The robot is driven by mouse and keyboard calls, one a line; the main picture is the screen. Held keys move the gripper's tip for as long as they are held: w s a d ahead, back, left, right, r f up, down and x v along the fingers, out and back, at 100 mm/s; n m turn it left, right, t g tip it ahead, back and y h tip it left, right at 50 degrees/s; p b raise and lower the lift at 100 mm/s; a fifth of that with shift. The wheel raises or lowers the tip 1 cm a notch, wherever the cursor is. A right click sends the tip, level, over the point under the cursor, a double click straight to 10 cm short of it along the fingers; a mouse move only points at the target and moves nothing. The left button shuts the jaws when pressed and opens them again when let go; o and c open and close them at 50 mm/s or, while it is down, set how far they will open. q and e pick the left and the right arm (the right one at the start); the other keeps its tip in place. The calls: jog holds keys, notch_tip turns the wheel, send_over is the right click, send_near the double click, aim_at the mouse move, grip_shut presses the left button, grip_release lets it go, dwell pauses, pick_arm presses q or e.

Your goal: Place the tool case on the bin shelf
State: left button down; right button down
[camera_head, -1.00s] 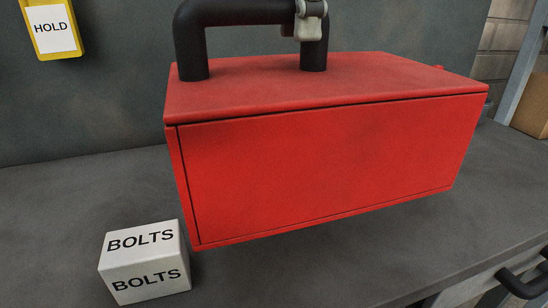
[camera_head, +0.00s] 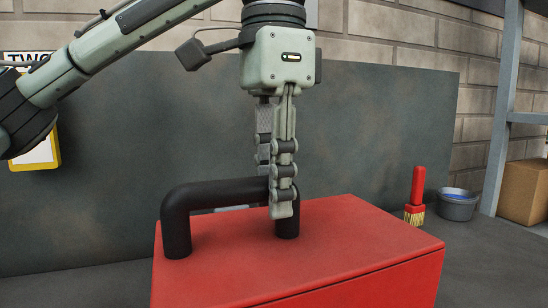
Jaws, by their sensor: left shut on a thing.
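The red tool case (camera_head: 330,242) with a black handle (camera_head: 215,195) fills the lower middle of the head view; its lower part is cut off by the picture's edge. My left gripper (camera_head: 282,195) comes down from above and is shut on the handle near its right end. Whether the case touches the bench now cannot be told, as its underside is out of view. My right gripper is not in view. A grey shelf frame (camera_head: 503,115) stands at the far right with a cardboard box on it; I cannot tell whether it is the bin shelf.
A red-handled brush (camera_head: 416,198) and a grey pot (camera_head: 457,205) stand behind the case to the right. The cardboard box (camera_head: 524,190) is at the right edge. A dark back panel (camera_head: 375,130) rises behind the bench (camera_head: 485,265). A yellow-edged sign (camera_head: 38,155) hangs at left.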

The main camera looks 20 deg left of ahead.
aim_at(273, 236)
pick_arm(q)
jog(key=shift+f, duration=2.15)
jog(key=c, duration=1.3)
grip_release()
jog(key=shift+f, duration=0.15)
